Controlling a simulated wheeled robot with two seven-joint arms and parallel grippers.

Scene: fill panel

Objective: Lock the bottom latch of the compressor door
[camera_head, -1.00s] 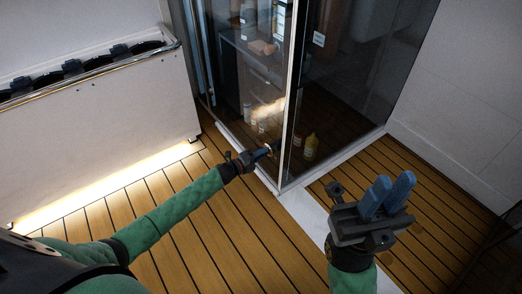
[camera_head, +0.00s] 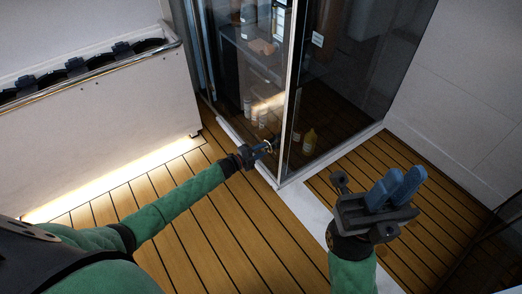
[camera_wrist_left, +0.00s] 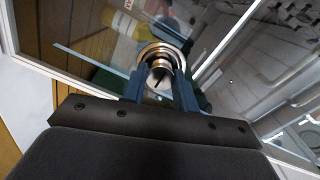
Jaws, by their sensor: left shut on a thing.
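The compressor door is a dark glass panel (camera_head: 262,75) with a pale metal frame, low beside the wooden floor. The bottom latch (camera_wrist_left: 157,68) is a round metal piece with a brass-coloured ring and a dark slot, mounted low on the glass. My left gripper (camera_head: 268,147) is at the latch near the door's lower corner. In the left wrist view its two blue fingers (camera_wrist_left: 160,88) stand on either side of the latch and are shut on it. My right gripper (camera_head: 397,188) is away from the door, above the floor at the right, with its blue fingers a little apart and nothing visible between them.
A white cabinet (camera_head: 110,125) with a metal rail is at the left. A white wall (camera_head: 465,110) is at the right. Wooden floor (camera_head: 220,225) lies clear in front of the door.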

